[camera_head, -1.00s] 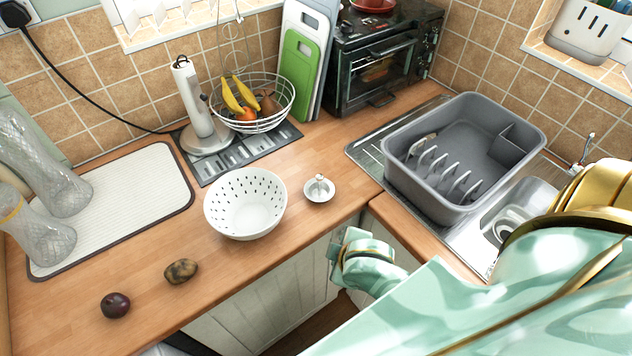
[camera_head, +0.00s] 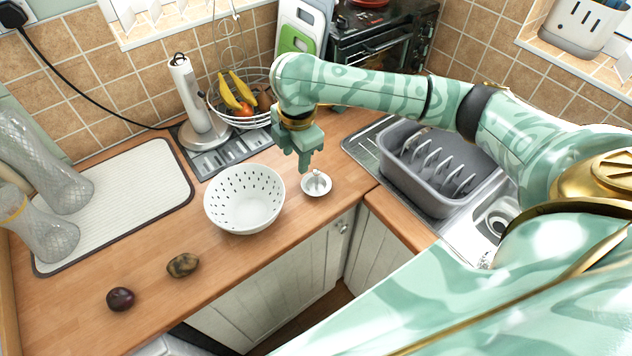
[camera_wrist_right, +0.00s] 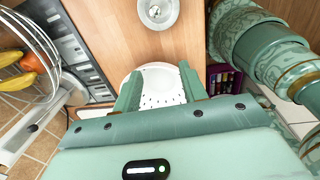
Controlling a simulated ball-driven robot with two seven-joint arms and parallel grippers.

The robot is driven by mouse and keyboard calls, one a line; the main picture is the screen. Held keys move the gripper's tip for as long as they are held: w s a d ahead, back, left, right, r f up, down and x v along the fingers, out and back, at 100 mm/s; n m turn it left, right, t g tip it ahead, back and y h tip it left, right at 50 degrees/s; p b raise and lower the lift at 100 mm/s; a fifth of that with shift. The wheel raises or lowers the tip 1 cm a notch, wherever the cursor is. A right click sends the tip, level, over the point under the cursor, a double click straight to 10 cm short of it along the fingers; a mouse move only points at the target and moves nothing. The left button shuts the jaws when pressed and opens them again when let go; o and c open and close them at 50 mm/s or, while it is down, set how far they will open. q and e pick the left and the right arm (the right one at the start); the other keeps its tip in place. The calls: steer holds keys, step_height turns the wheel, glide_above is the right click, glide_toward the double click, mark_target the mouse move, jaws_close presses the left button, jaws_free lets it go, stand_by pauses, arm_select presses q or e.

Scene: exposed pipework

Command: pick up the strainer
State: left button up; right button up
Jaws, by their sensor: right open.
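A white bowl with many holes (camera_head: 245,200), like a colander or strainer, stands upright on the wooden counter. To its right is a small round dish with an upright knob (camera_head: 316,184), which resembles a sink strainer. My right gripper (camera_head: 305,163) is open and empty, pointing down above the counter, near the dish and to the right of the bowl. In the right wrist view, part of the white bowl (camera_wrist_right: 158,88) shows between the open fingers, and the small dish (camera_wrist_right: 158,12) is at the top edge. My left gripper is not in view.
Behind are a wire fruit basket (camera_head: 240,98) and a paper towel holder (camera_head: 203,125). A grey dish rack (camera_head: 440,195) stands at the sink on the right. A potato (camera_head: 183,265) and a plum (camera_head: 120,299) lie at front left.

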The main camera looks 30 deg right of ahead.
step_height(320, 180, up, 4)
steer(key=g, duration=0.1)
glide_above(316, 171)
steer(key=shift+m, duration=0.4)
steer(key=f+b, duration=0.1)
steer(key=f, duration=0.2)
steer(key=f+b, duration=0.1)
steer(key=f, duration=0.3)
steer(key=f+b, duration=0.2)
steer(key=f, duration=0.1)
steer(key=shift+w+f, duration=0.25)
steer(key=shift+f, duration=0.1)
step_height(316, 171, down, 5)
steer(key=shift+s+f+b, duration=0.15)
steer(key=shift+b, duration=1.05)
jaws_close()
